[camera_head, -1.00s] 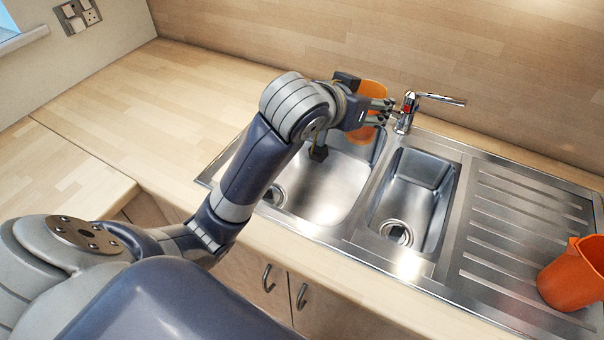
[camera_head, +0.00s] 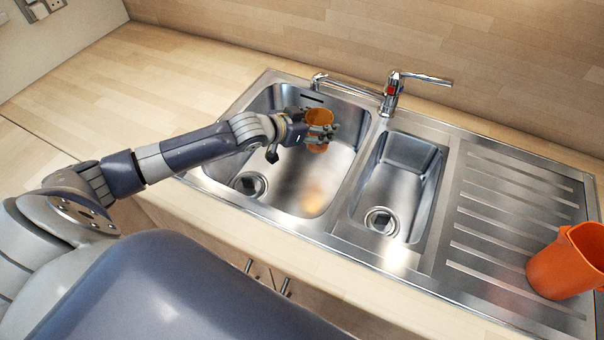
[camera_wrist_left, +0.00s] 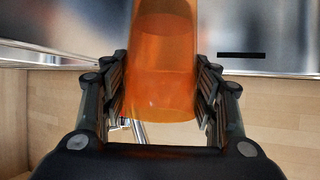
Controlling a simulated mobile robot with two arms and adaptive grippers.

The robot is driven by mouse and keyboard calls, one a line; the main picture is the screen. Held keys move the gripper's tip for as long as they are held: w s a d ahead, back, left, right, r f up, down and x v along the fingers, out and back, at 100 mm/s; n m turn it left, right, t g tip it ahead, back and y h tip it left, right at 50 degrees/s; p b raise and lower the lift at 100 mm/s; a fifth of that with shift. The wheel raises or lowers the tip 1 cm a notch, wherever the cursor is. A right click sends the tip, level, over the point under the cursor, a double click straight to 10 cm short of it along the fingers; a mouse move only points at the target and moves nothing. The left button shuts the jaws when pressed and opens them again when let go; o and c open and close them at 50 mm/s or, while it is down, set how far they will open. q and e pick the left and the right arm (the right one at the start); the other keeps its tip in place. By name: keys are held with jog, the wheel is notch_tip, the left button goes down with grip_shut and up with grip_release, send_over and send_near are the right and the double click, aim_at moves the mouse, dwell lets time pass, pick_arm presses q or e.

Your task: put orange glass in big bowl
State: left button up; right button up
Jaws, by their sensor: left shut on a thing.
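The orange glass (camera_head: 319,117) is held by my left gripper (camera_head: 321,134) over the big bowl (camera_head: 325,190), the larger left basin of the steel sink. In the left wrist view the translucent orange glass (camera_wrist_left: 162,75) sits between both fingers (camera_wrist_left: 163,95), which press on its sides. The gripper partly hides the glass in the head view. An orange reflection shows on the basin's floor, below the glass, so the glass seems to be above the floor. My right gripper is not in view.
A small bowl (camera_head: 409,160) lies right of the big one, with a ribbed drainboard (camera_head: 505,215) beyond it. An orange jug (camera_head: 566,264) stands on the drainboard at the right. The chrome tap (camera_head: 390,95) stands behind the bowls. The worktop (camera_head: 150,80) at left is clear.

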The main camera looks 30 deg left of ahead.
pick_arm(q)
jog(key=f, duration=0.1)
jog(key=a+f, duration=0.1)
jog(key=f, duration=0.1)
jog(key=shift+w+a+f, duration=0.1)
jog(key=shift+w+a, duration=0.15)
jog(key=shift+w, duration=0.1)
notch_tip(320, 180, down, 4)
jog(key=shift+s+a+r, duration=0.1)
jog(key=shift+s+r, duration=0.05)
jog(key=shift+r, duration=0.05)
jog(key=shift+f+p, duration=0.3)
jog(key=shift+f, duration=0.05)
notch_tip(320, 180, down, 3)
jog(key=shift+f, duration=0.4)
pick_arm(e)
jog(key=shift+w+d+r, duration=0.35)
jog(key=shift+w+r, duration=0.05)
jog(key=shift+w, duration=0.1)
